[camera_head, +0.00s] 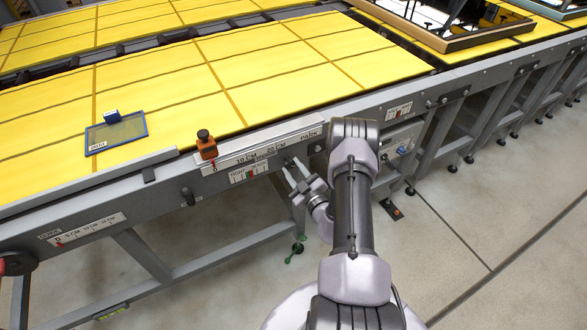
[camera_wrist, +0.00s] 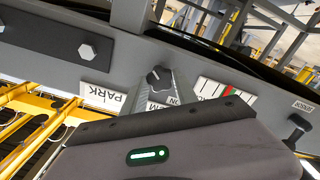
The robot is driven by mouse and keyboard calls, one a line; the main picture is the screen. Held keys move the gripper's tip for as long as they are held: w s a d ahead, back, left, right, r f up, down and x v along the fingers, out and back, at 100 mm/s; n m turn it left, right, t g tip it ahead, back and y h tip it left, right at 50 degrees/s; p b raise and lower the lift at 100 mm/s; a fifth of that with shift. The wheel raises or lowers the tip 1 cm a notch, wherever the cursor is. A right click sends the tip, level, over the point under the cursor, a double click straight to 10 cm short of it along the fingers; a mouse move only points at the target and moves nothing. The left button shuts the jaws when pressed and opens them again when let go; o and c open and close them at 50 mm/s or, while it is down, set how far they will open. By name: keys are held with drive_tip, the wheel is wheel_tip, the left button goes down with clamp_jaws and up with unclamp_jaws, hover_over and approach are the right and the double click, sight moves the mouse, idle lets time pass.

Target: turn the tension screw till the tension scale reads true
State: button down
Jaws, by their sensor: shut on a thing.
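The tension screw (camera_wrist: 160,78) is a dark round knob with a pale mark, on the grey rail of the yellow table. My gripper (camera_head: 292,167) reaches the rail at this spot and is shut on the screw; its fingers partly hide the screw in the head view. In the wrist view my grey gripper body covers the lower middle. The tension scale (camera_head: 250,172) is a white plate with red and green marks, left of my gripper. It also shows in the wrist view (camera_wrist: 238,96), where red shows but its exact reading is too small to tell.
An orange block with a black knob (camera_head: 207,146) sits on the ruler strip above the scale. A dark handle (camera_head: 188,197) sticks out further left. A blue-framed screen (camera_head: 117,132) lies on the yellow table. Open concrete floor (camera_head: 455,215) lies to the right.

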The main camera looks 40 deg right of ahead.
drive_tip(key=m, duration=0.5)
drive_tip(key=shift+m, duration=2.4)
drive_tip(key=c, duration=1)
unclamp_jaws()
drive_tip(key=shift+o, duration=0.2)
drive_tip(key=shift+a+p, duration=0.1)
drive_tip(key=shift+p, duration=0.2)
drive_tip(key=p+v, duration=0.3)
drive_tip(key=v, duration=1.4)
drive_tip(key=shift+s, duration=0.25)
